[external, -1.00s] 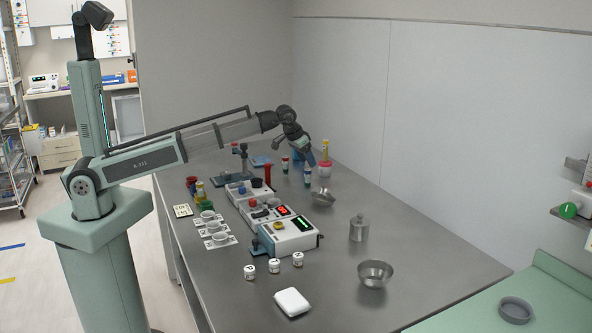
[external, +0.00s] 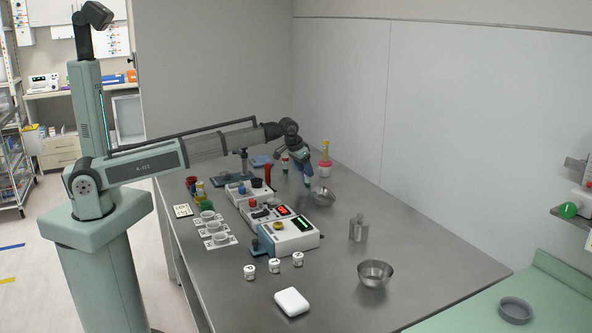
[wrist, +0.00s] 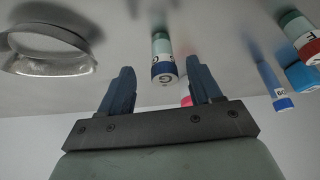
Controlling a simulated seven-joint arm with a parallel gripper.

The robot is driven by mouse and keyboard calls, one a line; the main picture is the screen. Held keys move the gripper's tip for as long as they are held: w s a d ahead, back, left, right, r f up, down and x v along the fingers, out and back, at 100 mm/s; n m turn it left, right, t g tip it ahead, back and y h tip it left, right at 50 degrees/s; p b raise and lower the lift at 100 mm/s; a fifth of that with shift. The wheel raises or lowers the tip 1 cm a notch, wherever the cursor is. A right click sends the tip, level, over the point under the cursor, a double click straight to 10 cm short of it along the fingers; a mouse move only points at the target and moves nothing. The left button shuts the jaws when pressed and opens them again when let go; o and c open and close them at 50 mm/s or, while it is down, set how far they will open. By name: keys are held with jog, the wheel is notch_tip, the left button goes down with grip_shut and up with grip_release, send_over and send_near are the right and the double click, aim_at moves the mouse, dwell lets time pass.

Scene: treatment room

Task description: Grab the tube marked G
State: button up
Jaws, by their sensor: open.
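In the external view my gripper (external: 304,162) is low over the far part of the table, at the tube (external: 307,180), which stands upright and is partly covered by the fingers.
A red-marked tube (wrist: 303,36) and a blue tube (wrist: 272,86) are at the right of the wrist view. Boxes with displays (external: 290,236) stand nearer.

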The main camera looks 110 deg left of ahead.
jog(key=shift+x, duration=2.7)
jog(key=shift+s, duration=0.2)
jog(key=c, duration=1)
